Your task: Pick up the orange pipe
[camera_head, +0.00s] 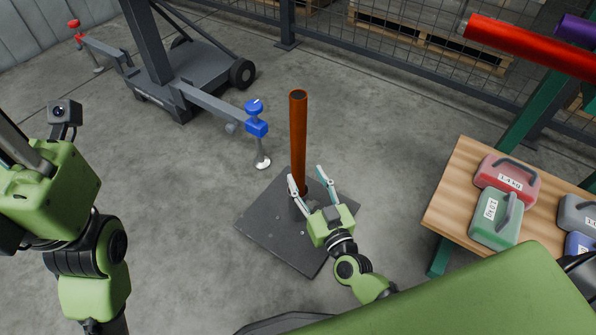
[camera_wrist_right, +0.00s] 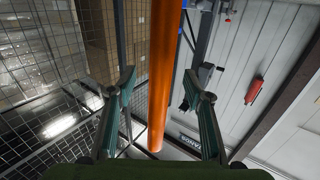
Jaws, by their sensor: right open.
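The orange pipe (camera_head: 298,140) stands upright on a dark square base plate (camera_head: 268,226) on the floor, in the middle of the head view. My right gripper (camera_head: 306,182) is open at the lower part of the pipe, with its fingers pointing toward it. In the right wrist view the pipe (camera_wrist_right: 164,70) runs vertically between the two spread fingers (camera_wrist_right: 160,92); I see no contact. My left arm is at the left edge of the head view, and its fingertips are not visible.
A grey wheeled frame with a blue knob (camera_head: 256,118) stands left of the pipe. A wooden table (camera_head: 447,200) with red and green weights is at the right. Red and purple pipes (camera_head: 525,45) lie on a green rack at upper right. A mesh fence is behind.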

